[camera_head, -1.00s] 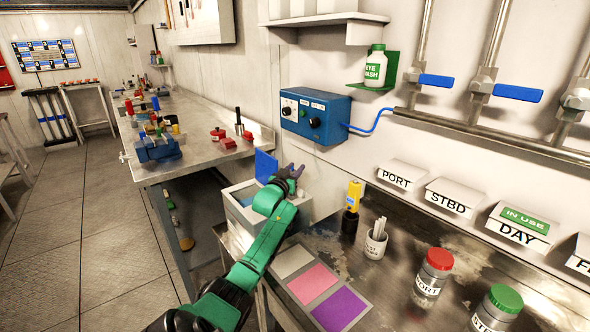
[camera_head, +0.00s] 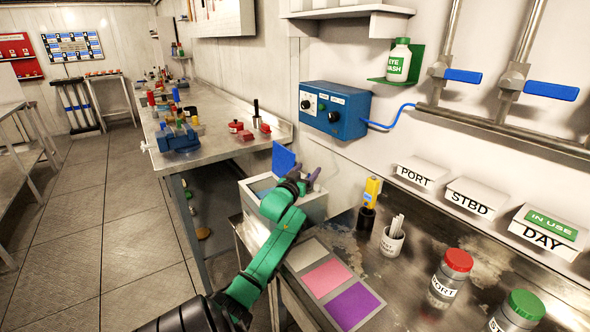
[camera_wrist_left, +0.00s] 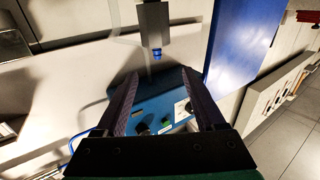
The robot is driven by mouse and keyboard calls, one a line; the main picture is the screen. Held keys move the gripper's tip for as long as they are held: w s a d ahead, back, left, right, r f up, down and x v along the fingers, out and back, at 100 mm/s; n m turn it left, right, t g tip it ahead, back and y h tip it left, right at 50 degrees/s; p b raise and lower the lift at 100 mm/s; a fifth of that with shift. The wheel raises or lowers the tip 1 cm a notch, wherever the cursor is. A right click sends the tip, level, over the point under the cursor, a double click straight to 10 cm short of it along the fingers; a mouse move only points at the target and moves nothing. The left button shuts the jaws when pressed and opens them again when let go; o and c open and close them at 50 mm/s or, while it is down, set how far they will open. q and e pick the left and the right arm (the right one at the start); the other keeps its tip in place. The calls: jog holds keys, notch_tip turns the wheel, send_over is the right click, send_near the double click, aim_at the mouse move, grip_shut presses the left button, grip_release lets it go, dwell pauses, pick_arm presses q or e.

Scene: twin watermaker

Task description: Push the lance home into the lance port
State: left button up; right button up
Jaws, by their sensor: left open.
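My left gripper (camera_head: 304,178) is over the white box with a raised blue lid (camera_head: 285,159). In the left wrist view its two dark jaws (camera_wrist_left: 160,84) stand apart with nothing between them. Ahead of the jaws hangs a grey block with a blue tip (camera_wrist_left: 154,28), beside a thin clear tube (camera_wrist_left: 132,42). I cannot tell whether this is the lance or the lance port. Neither is clearly identifiable in the head view. The blue lid (camera_wrist_left: 236,40) stands to the right in the wrist view. My right gripper is out of view.
A blue control box (camera_head: 335,110) is on the wall behind. To the right, the bench holds a yellow item (camera_head: 372,190) in a black holder, a white cup (camera_head: 392,242) and a red-lidded jar (camera_head: 450,278). Coloured mats (camera_head: 325,278) lie in front. Open floor is at left.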

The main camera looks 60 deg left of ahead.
pick_arm(q)
jog(key=v, duration=1)
jog(key=shift+r, duration=0.25)
jog(key=shift+d, duration=0.1)
